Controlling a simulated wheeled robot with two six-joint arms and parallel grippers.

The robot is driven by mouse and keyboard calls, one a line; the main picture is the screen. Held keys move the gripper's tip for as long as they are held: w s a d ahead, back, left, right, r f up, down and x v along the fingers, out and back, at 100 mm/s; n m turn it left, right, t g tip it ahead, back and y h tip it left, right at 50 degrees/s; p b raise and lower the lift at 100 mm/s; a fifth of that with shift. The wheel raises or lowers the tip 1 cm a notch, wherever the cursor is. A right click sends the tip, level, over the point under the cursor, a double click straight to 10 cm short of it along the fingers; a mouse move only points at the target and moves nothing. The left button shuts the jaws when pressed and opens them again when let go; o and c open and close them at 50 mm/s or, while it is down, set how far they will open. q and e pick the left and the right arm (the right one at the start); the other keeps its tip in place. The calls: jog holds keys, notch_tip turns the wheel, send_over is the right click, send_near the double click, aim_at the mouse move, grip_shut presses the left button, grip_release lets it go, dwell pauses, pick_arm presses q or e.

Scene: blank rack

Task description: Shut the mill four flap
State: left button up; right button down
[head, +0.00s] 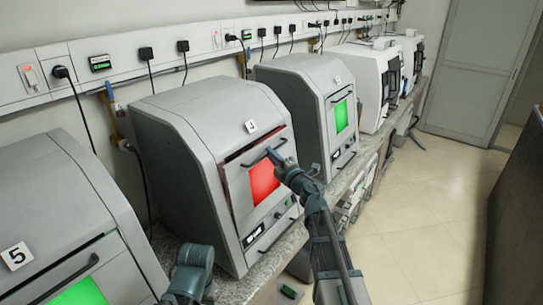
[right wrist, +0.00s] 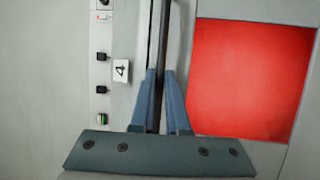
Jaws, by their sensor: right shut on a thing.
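Mill four (head: 190,125) is a grey cabinet with a tag marked 4 (head: 251,127); the tag also shows in the right wrist view (right wrist: 121,71). Its front flap (head: 237,190) has a red lit window (head: 264,181) and a dark bar handle. A narrow dark gap along the flap's top edge shows it slightly ajar. My right gripper (head: 272,154) is at the handle; in the right wrist view its blue fingers (right wrist: 160,95) are shut on the dark handle bar (right wrist: 157,40). Part of my left arm shows at the bottom, its gripper out of sight.
Mill five (head: 60,200), with a green window, stands at the near left. White machines (head: 365,80) stand farther along the bench. The floor (head: 430,200) to the right is clear.

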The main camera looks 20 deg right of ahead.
jog(key=shift+w+a, duration=0.9)
jog(key=shift+w, duration=0.3)
jog(key=c, duration=0.9)
grip_release()
jog(key=shift+a, duration=0.15)
jog(key=r+v, duration=0.1)
jog(key=v, duration=1.2)
jog(key=shift+s+d+f+b, duration=0.25)
jog(key=shift+s+f+b, duration=0.1)
jog(key=shift+f+b, duration=0.15)
